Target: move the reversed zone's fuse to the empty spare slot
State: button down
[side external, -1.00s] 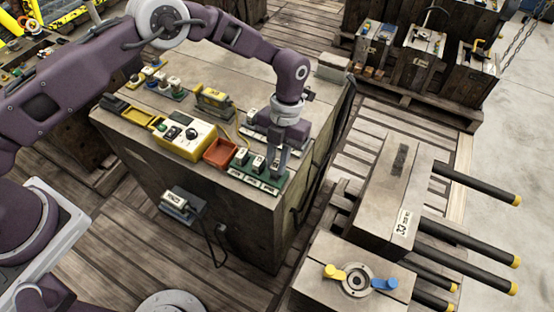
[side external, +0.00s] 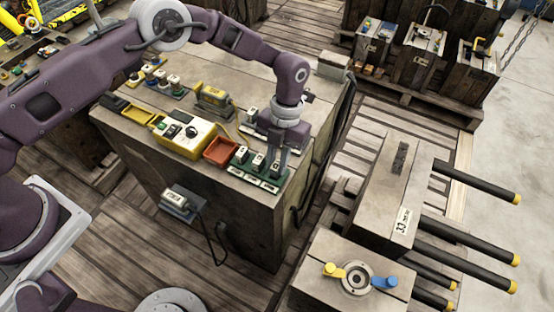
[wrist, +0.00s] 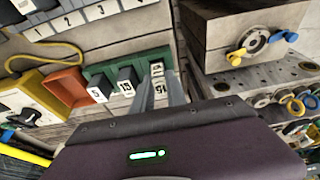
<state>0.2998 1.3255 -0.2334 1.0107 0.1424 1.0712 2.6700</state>
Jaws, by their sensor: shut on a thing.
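A green spare holder (side external: 262,184) sits at the front right edge of the crate top; it also shows in the wrist view (wrist: 147,55). Two dark fuses with white labels stand in it, one marked 5 (wrist: 97,92) and one marked 13 (wrist: 125,87). My gripper (side external: 277,168) is at the right end of this holder, pointing down. It is shut on a fuse with a white label (wrist: 157,70), whose number I cannot read surely. The fingers (wrist: 170,90) partly hide this fuse, and I cannot tell whether it is fully seated.
An orange-red tray (side external: 221,151) and a yellow control box (side external: 184,137) stand left of the holder. A strip numbered 1 to 4 (wrist: 85,19) lies behind. A grey box (side external: 179,203) hangs on the crate's front. Another crate with a yellow and a blue lever (side external: 352,275) stands right.

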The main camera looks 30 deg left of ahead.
jog(key=shift+f, duration=0.2)
jog(key=shift+f, duration=0.2)
dwell(0.4)
jog(key=c, duration=1.3)
grip_release()
jog(key=shift+o, duration=0.2)
jog(key=shift+r, duration=3.8)
